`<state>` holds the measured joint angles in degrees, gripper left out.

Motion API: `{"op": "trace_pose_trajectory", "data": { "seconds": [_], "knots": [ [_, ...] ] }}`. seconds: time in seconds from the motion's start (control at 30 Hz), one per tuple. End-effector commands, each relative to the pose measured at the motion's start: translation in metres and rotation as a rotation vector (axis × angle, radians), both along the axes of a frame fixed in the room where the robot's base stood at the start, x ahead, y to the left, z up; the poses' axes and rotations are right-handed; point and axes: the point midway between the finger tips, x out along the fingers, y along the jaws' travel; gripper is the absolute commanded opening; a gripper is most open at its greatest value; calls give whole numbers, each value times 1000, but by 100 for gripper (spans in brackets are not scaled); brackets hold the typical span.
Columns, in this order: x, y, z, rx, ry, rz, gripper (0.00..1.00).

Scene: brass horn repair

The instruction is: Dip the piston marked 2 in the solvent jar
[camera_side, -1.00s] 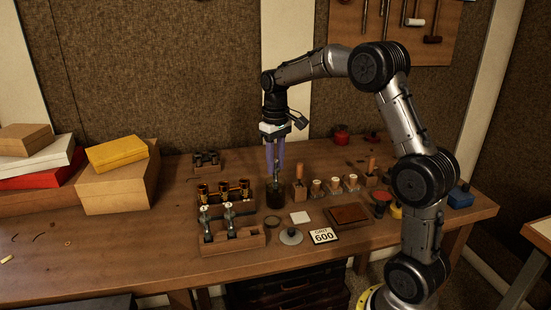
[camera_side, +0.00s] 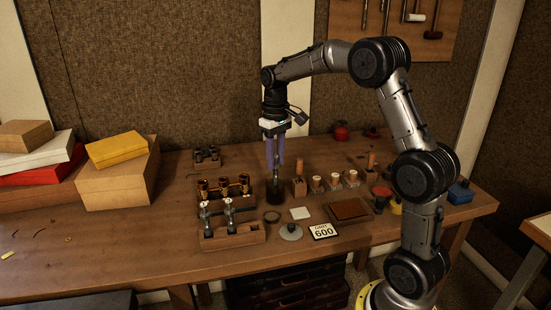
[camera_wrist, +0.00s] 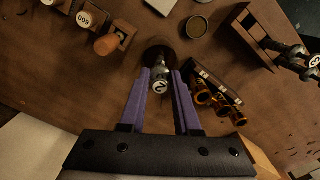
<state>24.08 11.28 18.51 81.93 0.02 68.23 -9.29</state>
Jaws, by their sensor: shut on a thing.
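My gripper (camera_side: 275,163) points straight down with its purple fingers closed on the piston marked 2 (camera_wrist: 159,82). The piston's round end with the "2" faces the wrist camera between the fingertips. The dark solvent jar (camera_side: 275,196) stands directly below the gripper. In the wrist view the jar (camera_wrist: 156,50) shows as a dark round shape around the piston's far end. The piston's lower end is at the jar's mouth; how far it is inside cannot be told.
A wooden rack (camera_side: 248,236) with two silver pistons is at front left. Behind it, a rack holds brass tubes (camera_side: 224,186). Wooden-handled and cork-topped blocks (camera_side: 318,182) stand right of the jar. A ring, white square, grey disc (camera_side: 291,232) and 600 card (camera_side: 323,231) lie in front.

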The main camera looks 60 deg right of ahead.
Motion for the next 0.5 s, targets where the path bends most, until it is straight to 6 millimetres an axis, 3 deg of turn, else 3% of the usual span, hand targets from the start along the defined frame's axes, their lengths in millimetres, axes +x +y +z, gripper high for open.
{"op": "trace_pose_trajectory", "data": {
  "seconds": [0.5],
  "knots": [
    [0, 0, -4, 0, 1, 0, 0]
  ]
}}
